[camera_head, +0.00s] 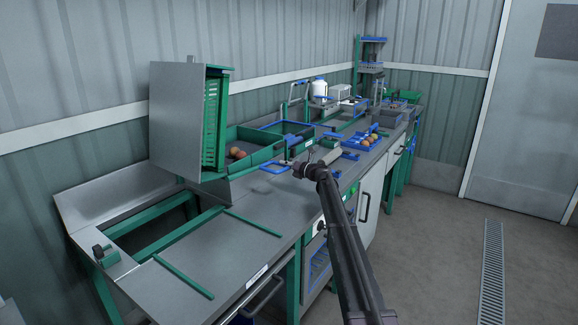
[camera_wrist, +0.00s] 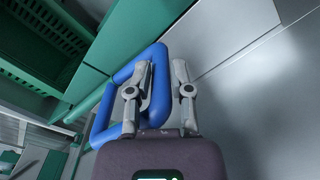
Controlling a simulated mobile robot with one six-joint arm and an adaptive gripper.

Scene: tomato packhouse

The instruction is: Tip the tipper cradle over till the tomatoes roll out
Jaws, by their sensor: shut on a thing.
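The tipper cradle (camera_head: 175,118) stands steeply tilted at the left of the bench in the head view, its grey plate nearly upright. A green slatted crate (camera_head: 212,122) is tipped on its side against it. A few tomatoes (camera_head: 236,152) lie in the green tray to its right. My gripper (camera_head: 296,168) is at the blue handle (camera_head: 273,167); in the wrist view its fingers (camera_wrist: 160,92) are on either side of one bar of the blue handle (camera_wrist: 106,112) loop. The inside of the crate is mostly hidden.
The green receiving tray (camera_head: 265,155) sits beside the cradle. A blue rack (camera_head: 371,55) stands at the back. The bench's near grey top (camera_head: 215,265) is mostly clear.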

